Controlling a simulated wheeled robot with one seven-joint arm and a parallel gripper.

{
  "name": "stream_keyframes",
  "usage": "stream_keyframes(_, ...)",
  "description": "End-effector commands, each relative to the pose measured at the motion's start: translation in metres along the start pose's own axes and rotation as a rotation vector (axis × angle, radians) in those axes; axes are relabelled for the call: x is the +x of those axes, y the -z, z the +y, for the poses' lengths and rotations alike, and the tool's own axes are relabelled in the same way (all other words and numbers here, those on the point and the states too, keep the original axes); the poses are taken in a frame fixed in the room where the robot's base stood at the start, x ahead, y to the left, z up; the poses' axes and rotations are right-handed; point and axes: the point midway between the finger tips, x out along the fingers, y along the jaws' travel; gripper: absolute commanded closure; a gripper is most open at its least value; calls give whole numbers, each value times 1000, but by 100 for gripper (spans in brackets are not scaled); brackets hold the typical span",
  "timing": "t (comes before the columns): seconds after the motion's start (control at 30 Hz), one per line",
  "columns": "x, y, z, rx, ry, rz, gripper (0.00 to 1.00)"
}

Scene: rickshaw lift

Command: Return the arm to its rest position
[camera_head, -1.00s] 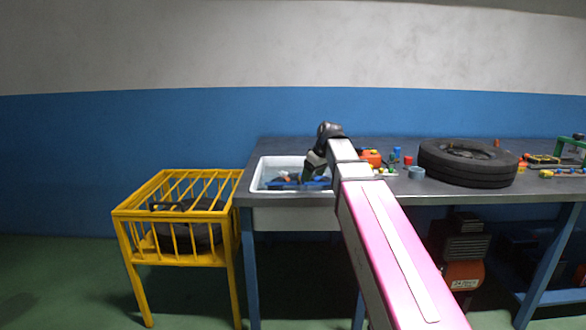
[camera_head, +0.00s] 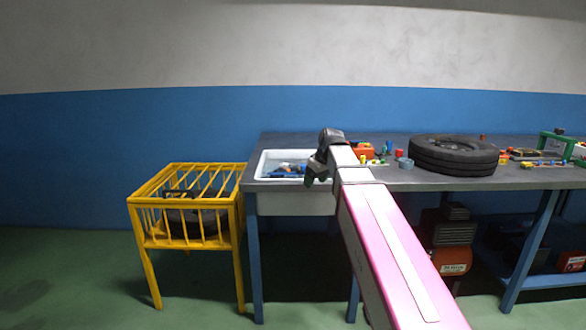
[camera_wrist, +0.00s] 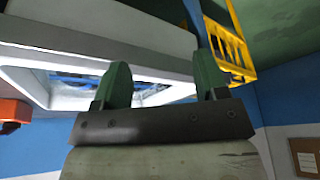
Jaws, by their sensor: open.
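My arm reaches forward over the front edge of the workbench (camera_head: 400,180), its pink link crossing the lower right of the head view. My gripper (camera_head: 312,182) hangs at the right end of the white sink basin (camera_head: 258,170), near its front rim. In the wrist view my gripper (camera_wrist: 160,82) shows two green fingers spread apart with nothing between them. The basin (camera_wrist: 150,65) lies beyond the fingers, with blue items inside it. My arm hides part of the basin's right side in the head view.
A yellow barred cage (camera_head: 190,240) holding a dark round object stands left of the bench. A black tire (camera_head: 454,155) lies on the bench, with small coloured parts around it. An orange and black machine (camera_head: 452,258) sits below. The floor before the cage is clear.

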Motion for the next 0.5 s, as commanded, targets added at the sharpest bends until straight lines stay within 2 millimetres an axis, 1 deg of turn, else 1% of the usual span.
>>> stream_keyframes(0.17,18,-18,1,44,-4,-21,34)
stream_keyframes(0.37,47,-44,1,116,-10,-53,34)
stream_keyframes(0.47,66,-64,1,165,-17,-77,34)
stream_keyframes(0.5,75,-74,0,189,-20,-87,34)
